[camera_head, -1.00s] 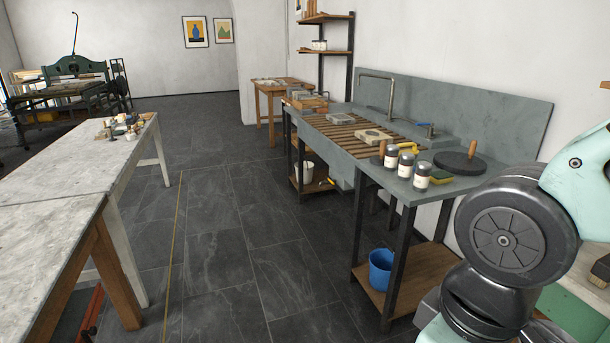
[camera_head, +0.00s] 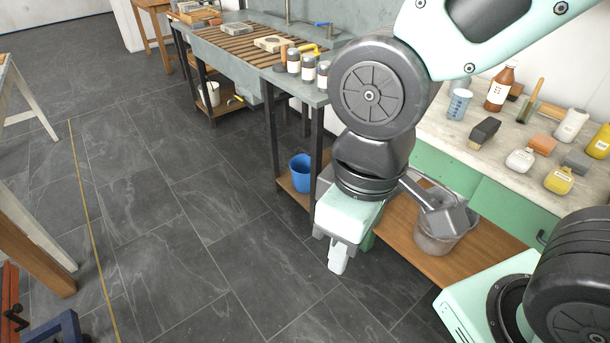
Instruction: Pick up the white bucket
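The white bucket (camera_head: 211,95) stands on the low wooden shelf under the sink table, left of the upper middle of the view. It is small and far off, partly behind a dark table leg. My gripper (camera_head: 338,262) hangs in the middle of the view, pointing down, in front of the floor and well to the right of and nearer than the white bucket. Its fingers look like one narrow piece from here, so their opening cannot be made out. Nothing is seen in it.
A blue bucket (camera_head: 300,173) stands on a nearer low shelf. A grey bucket (camera_head: 437,243) is under the green bench, right, partly covered. Bottles stand on the bench top (camera_head: 490,160). A pale table (camera_head: 22,110) is at left. The dark tiled floor (camera_head: 190,240) between is clear.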

